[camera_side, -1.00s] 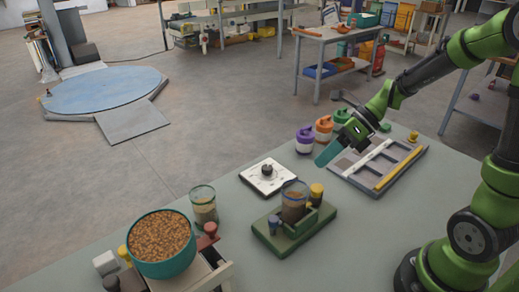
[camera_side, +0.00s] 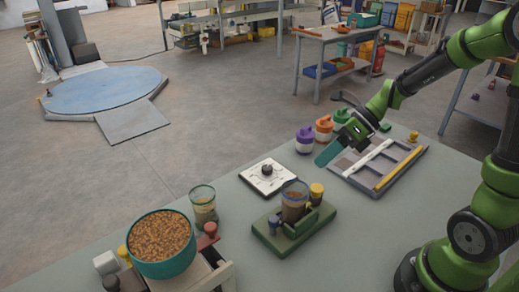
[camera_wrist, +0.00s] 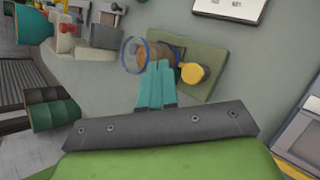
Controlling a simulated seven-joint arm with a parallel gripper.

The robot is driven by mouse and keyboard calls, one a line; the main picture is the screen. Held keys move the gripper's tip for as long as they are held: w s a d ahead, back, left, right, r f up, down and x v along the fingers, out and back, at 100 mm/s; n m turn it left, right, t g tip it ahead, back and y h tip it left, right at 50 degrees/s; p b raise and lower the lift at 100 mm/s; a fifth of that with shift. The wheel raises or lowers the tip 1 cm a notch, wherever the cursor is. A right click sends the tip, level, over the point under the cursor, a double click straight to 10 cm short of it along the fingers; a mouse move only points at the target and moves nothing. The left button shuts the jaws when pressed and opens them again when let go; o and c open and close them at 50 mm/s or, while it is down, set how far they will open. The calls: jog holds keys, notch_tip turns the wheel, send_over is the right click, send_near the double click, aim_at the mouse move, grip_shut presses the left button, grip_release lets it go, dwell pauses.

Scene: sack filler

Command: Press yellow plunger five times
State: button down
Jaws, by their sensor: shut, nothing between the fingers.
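A yellow plunger (camera_side: 317,189) stands upright on the right end of a green base (camera_side: 272,241), beside a clear jar of brown grain (camera_side: 294,207). In the wrist view the same yellow plunger (camera_wrist: 193,73) is just right of my fingertips, and the jar (camera_wrist: 150,57) is partly hidden behind them. My gripper (camera_side: 322,160) is shut and empty, its teal fingers pointing down and left. In the side view it hangs above the table, above and apart from the plunger. A small blue knob (camera_side: 274,222) is on the base's left end.
A teal bowl of grain (camera_side: 162,245), a glass jar (camera_side: 203,208) and a red knob (camera_side: 208,232) stand at the front left. A grey tray (camera_side: 366,182) lies at right; purple (camera_side: 304,141) and orange (camera_side: 323,127) containers stand behind.

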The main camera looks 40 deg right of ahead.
aim_at(320, 186)
notch_tip(320, 186, up, 4)
jog(key=shift+f, duration=0.1)
dwell(0.4)
jog(key=shift+f, duration=0.1)
jog(key=shift+f, duration=4.35)
jog(key=shift+f, duration=0.4)
